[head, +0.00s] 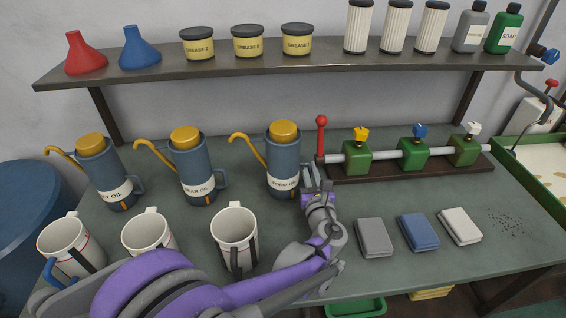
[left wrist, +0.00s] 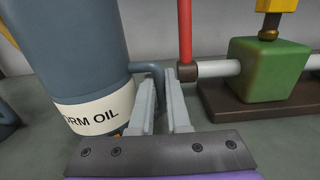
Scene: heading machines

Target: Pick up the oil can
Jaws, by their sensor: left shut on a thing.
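Three blue-grey oil cans with yellow caps and curved yellow spouts stand upright on the bench: a left can (head: 105,172), a middle can (head: 192,165) labelled "...EAR OIL" and a right can (head: 284,158). My left gripper (head: 312,181) is at the right side of the right can, shut on its handle. In the left wrist view the can (left wrist: 65,50) shows "ORM OIL" on a white label, its first letter cut off. The two grey fingers (left wrist: 160,80) pinch the handle (left wrist: 146,66). The can appears to stand on the bench. My right gripper is not in view.
A red lever (head: 321,135) and green valve blocks (head: 357,158) are close right of the can. White mugs (head: 235,228) stand in front of the cans. Grey, blue and white pads (head: 418,232) lie at the right. A loaded shelf (head: 330,61) hangs above.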

